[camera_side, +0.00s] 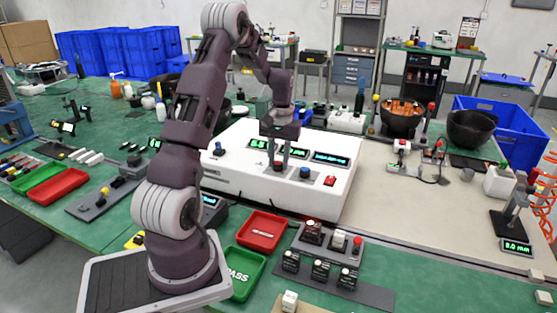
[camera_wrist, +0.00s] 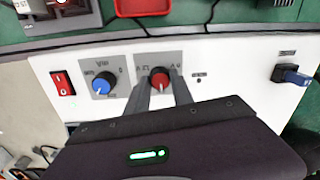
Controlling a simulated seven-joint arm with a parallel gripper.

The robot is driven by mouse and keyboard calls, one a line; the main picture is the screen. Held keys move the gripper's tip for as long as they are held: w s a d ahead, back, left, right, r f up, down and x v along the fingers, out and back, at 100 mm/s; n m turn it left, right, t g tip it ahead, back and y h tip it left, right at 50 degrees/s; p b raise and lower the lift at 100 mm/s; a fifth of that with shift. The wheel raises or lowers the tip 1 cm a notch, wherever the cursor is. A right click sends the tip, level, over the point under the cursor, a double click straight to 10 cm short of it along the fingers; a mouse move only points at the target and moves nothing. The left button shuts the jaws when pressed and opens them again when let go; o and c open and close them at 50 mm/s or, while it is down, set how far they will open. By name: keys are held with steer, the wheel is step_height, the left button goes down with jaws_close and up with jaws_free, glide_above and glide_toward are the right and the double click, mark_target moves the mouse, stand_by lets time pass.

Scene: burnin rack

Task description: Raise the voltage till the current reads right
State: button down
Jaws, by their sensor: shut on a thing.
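The white power supply (camera_side: 270,187) stands on the bench, with a row of green displays (camera_side: 331,157) whose digits are too small to read. Its front panel shows a red knob (camera_wrist: 160,80), a blue knob (camera_wrist: 101,87) with a white pointer line, and a red rocker switch (camera_wrist: 62,84). In the side view the blue knob (camera_side: 305,172) and red switch (camera_side: 329,181) are to the right of my gripper (camera_side: 281,162). My gripper (camera_wrist: 161,88) is shut on the red knob, its two fingers at the knob's sides. The gripper body hides the displays in the wrist view.
A blue plug (camera_wrist: 291,75) sits at the panel's far end. A red tray (camera_side: 262,230), a green tray (camera_side: 241,275) and small black modules (camera_side: 320,271) lie in front of the supply. The beige mat (camera_side: 400,220) to its right has free room.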

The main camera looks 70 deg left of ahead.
mark_target(280, 163)
steer(key=shift+m, duration=1.6)
steer(key=c, duration=1.1)
jaws_free()
steer(key=shift+r, duration=0.1)
step_height(280, 163, up, 7)
steer(key=shift+w+d, duration=0.1)
steer(key=shift+d, duration=0.05)
